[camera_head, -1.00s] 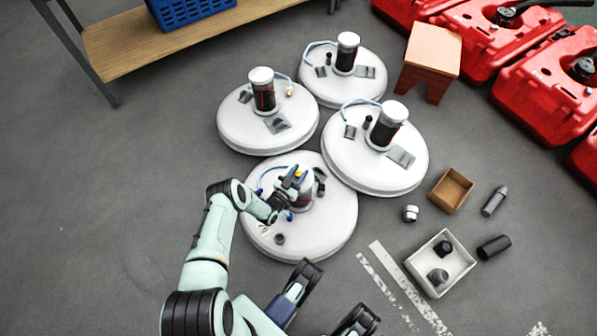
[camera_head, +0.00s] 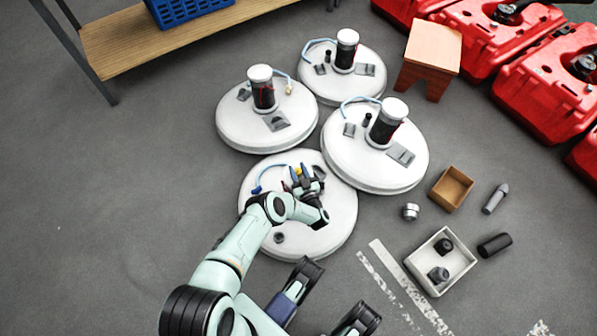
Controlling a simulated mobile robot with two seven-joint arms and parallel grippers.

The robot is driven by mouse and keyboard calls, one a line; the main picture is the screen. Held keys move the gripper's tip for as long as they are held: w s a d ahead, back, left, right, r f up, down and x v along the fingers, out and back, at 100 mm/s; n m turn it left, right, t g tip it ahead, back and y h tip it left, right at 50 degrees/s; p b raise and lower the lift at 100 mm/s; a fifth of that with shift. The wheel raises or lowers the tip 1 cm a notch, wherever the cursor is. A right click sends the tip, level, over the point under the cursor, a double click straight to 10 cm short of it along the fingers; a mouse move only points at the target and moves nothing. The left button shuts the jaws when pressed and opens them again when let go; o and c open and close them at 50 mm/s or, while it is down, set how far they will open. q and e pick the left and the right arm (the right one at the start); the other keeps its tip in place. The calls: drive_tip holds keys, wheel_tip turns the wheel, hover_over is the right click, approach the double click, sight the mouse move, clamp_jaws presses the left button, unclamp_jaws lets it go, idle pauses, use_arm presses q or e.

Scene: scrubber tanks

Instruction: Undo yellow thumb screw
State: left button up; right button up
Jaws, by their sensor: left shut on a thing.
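The yellow thumb screw (camera_head: 298,171) shows as a small yellow spot on the nearest white scrubber tank (camera_head: 335,228). My left gripper (camera_head: 299,178) is over the middle of this tank, shut on the yellow thumb screw, with its fingers pointing away from me. My wrist and fingers hide most of the tank's centre fitting, so the contact itself is hard to see. A light blue hose (camera_head: 271,172) curves at the fitting's left.
Three more white tanks, including the right one (camera_head: 375,180), stand close behind. At right on the floor are a white tray (camera_head: 423,280) with two dark parts, a cardboard box (camera_head: 452,189), and loose cylinders. A wooden stool (camera_head: 432,57) and red machines (camera_head: 550,85) stand farther back.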

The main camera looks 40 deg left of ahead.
use_arm(q)
drive_tip(key=shift+n+g+y, duration=0.4)
drive_tip(key=shift+n+g, duration=0.2)
drive_tip(key=shift+g, duration=0.2)
drive_tip(key=shift+w+f+n+g+y, duration=0.1)
drive_tip(key=shift+n+g+y, duration=0.4)
drive_tip(key=shift+n+g, duration=0.5)
use_arm(e)
drive_tip(key=shift+s+f, duration=0.25)
drive_tip(key=shift+s, duration=0.35)
use_arm(q)
drive_tip(key=shift+g, duration=0.7)
drive_tip(key=shift+d+n+g, duration=0.1)
drive_tip(key=shift+n+g, duration=0.2)
drive_tip(key=o, duration=0.9)
drive_tip(key=shift+o, duration=0.2)
